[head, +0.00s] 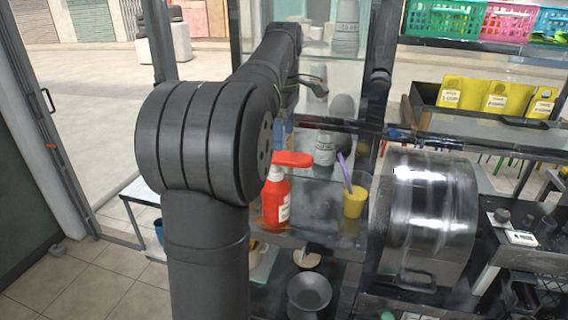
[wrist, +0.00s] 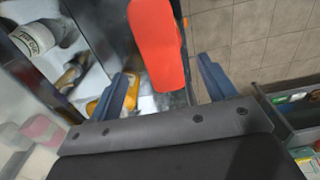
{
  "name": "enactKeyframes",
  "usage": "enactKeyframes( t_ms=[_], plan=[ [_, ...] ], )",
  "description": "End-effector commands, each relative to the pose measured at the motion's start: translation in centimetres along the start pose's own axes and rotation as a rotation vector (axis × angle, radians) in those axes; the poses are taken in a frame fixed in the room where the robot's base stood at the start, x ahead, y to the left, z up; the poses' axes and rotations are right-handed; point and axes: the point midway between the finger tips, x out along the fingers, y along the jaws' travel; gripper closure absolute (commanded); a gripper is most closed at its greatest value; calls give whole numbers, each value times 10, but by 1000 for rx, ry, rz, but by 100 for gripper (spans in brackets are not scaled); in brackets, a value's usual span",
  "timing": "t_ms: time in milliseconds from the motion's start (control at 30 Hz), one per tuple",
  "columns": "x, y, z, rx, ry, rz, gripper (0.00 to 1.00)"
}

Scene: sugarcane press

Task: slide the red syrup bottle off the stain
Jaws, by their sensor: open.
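The red syrup bottle (head: 275,206) stands upright on the metal shelf in the head view, with a white label and a red top. My arm covers its left side. In the wrist view a red part of the bottle (wrist: 156,42) shows ahead of and between the blue fingers of my gripper (wrist: 165,72). The fingers are spread apart, with a gap on each side of the red part; I cannot tell contact. In the head view my arm hides most of the gripper.
A yellow cup (head: 354,203) with a purple straw stands right of the bottle. A grey labelled bottle (head: 324,149) stands behind. A shiny metal drum (head: 430,215) blocks the right side. A dark bowl (head: 309,292) sits on the lower shelf.

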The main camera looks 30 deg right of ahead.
Motion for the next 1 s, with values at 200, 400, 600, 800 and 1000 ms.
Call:
enactKeyframes(
  t_ms=[200,400,600,800,1000],
  plan=[
    [45,-1,0,0,0,-3,24],
    [79,0,0,0,0,-1,24],
    [97,0,0,0,0,0,24],
    [101,0,0,0,0,1,24],
    [100,0,0,0,0,1,28]
  ],
)
